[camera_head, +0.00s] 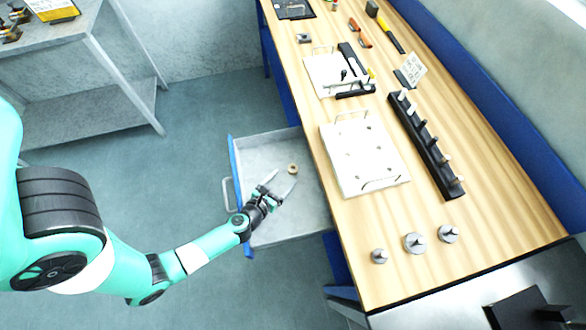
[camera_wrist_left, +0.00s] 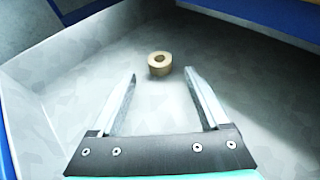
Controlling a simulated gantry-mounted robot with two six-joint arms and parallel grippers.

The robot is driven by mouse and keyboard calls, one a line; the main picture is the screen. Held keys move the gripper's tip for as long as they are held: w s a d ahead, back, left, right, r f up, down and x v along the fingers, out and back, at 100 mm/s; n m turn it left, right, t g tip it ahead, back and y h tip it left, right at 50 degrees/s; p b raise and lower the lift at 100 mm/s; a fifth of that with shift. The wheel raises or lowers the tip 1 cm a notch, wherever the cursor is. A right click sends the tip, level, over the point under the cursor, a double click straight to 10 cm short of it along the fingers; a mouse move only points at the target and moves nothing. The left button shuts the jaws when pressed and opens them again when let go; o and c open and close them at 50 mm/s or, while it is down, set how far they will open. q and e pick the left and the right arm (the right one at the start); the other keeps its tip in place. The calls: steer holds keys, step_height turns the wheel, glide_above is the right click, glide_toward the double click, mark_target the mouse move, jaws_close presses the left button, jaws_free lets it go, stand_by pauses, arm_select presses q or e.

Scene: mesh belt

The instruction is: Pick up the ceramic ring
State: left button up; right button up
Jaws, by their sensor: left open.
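The ceramic ring (camera_head: 293,169) is a small tan ring with a hole in its middle. It lies on the floor of the open grey drawer (camera_head: 265,152). In the left wrist view the ring (camera_wrist_left: 160,64) sits just beyond the fingertips, near the middle between them. My left gripper (camera_head: 281,181) is open and empty, inside the drawer area and close to the ring without touching it. Both fingers of the left gripper (camera_wrist_left: 160,76) show in the wrist view, spread wide. My right gripper is not in view.
The drawer has a blue front (camera_head: 237,180) with a handle and raised walls. The wooden workbench (camera_head: 320,200) beside it holds white trays (camera_head: 350,175), a black rack (camera_head: 425,145) and several metal weights (camera_head: 415,242). A grey metal table (camera_head: 90,35) stands at upper left.

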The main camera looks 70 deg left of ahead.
mark_target(290, 172)
arm_select(q)
steer(key=b+x, duration=0.1)
steer(key=x, duration=0.4)
steer(key=shift+s+f, duration=0.1)
steer(key=shift+f, duration=0.05)
jaws_close()
